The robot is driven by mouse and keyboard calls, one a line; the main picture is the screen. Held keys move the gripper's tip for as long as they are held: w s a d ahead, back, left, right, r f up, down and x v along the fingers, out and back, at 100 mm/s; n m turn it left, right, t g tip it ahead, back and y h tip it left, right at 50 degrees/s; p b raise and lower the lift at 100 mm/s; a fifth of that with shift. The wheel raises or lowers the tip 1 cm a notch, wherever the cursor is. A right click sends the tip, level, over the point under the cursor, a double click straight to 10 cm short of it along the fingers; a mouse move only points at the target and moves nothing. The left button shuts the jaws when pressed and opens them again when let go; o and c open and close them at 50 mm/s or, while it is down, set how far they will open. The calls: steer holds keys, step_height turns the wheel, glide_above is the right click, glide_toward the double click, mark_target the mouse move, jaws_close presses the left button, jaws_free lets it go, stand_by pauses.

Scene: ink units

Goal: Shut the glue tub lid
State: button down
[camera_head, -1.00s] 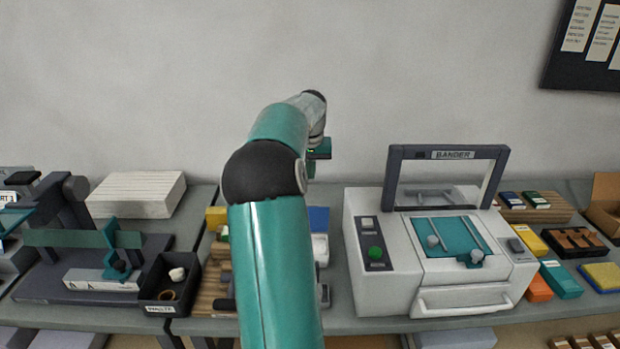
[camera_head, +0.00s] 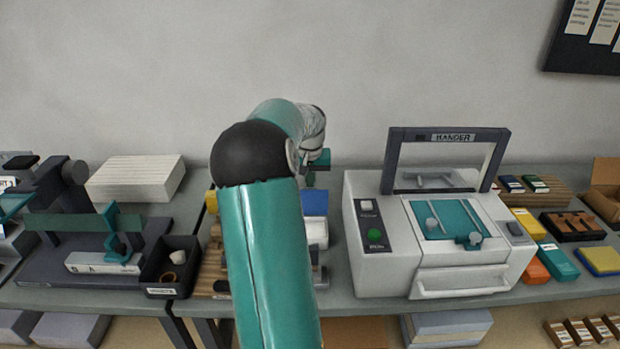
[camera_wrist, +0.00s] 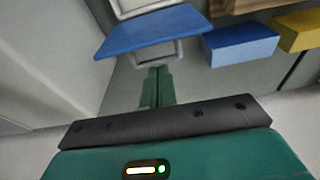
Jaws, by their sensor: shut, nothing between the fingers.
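The glue tub seems to be the pale box (camera_head: 317,232) behind my arm in the head view, with a blue lid (camera_head: 314,203) standing raised at its back. In the wrist view the blue lid (camera_wrist: 152,32) is a tilted flat panel near the top, beside a pale frame (camera_wrist: 158,52) that seems to be part of the tub. My gripper (camera_wrist: 157,72) is shut and empty, with its green fingertips close to the lid's lower edge; contact cannot be told. In the head view my gripper (camera_head: 318,160) shows only partly above the lid, and my arm hides part of the tub.
A white bander (camera_head: 385,275) with its framed cover raised stands right of the tub. A black bin (camera_head: 170,268) and a dark clamp device (camera_head: 70,255) are on the left. Blue (camera_wrist: 240,45) and yellow (camera_wrist: 298,30) blocks sit near the lid in the wrist view.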

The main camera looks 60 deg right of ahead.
steer(key=shift+a, duration=0.15)
steer(key=shift+a+h, duration=0.1)
steer(key=shift+h, duration=0.4)
